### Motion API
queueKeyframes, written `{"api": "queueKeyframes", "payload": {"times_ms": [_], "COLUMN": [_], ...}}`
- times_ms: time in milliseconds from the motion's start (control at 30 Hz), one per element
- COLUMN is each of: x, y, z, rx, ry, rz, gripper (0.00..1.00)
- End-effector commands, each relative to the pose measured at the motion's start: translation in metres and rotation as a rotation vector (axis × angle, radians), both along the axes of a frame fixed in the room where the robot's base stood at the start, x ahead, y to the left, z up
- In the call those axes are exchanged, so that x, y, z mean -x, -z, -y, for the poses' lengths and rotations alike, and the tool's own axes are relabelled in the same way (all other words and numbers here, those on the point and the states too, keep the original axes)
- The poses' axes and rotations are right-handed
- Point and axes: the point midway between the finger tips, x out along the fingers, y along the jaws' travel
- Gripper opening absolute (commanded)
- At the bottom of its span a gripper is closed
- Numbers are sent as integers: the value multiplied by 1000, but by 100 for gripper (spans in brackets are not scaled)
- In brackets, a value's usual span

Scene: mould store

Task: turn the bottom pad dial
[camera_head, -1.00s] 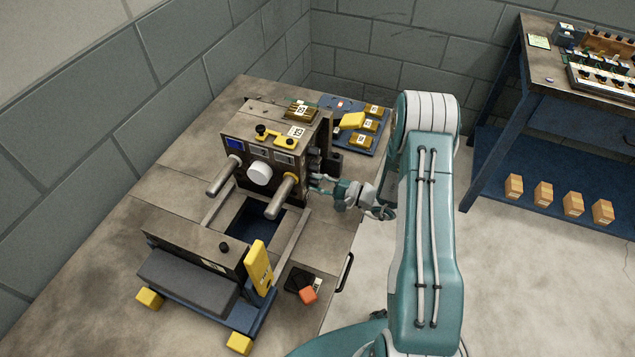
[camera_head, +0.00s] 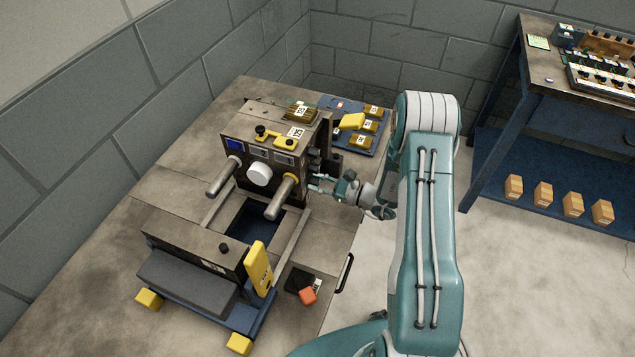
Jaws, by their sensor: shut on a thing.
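The machine block (camera_head: 258,135) stands on the bench, with a column of small dark dials (camera_head: 315,154) on its right side. My gripper (camera_head: 317,182) reaches in from the right at the lower end of this column. Its fingers are shut on the bottom pad dial, which is small and mostly hidden between the fingertips. The dial's markings and angle cannot be read from here.
Two handle bars (camera_head: 284,195) and a white knob (camera_head: 260,173) stick out of the machine's front. A blue tray (camera_head: 377,146) with yellow-topped blocks lies behind my wrist. A black item with an orange part (camera_head: 307,295) sits near the bench's front edge.

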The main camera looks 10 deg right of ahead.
Motion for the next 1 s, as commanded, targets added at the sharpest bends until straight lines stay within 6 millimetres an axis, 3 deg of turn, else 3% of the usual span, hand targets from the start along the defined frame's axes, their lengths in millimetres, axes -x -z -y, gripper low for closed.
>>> {"api": "queueKeyframes", "payload": {"times_ms": [500, 1000], "x": [-2, -3], "y": [2, 2], "z": [1, 2], "rx": [-258, -364], "ry": [3, 5], "rz": [-363, -507], "gripper": [0, 0]}}
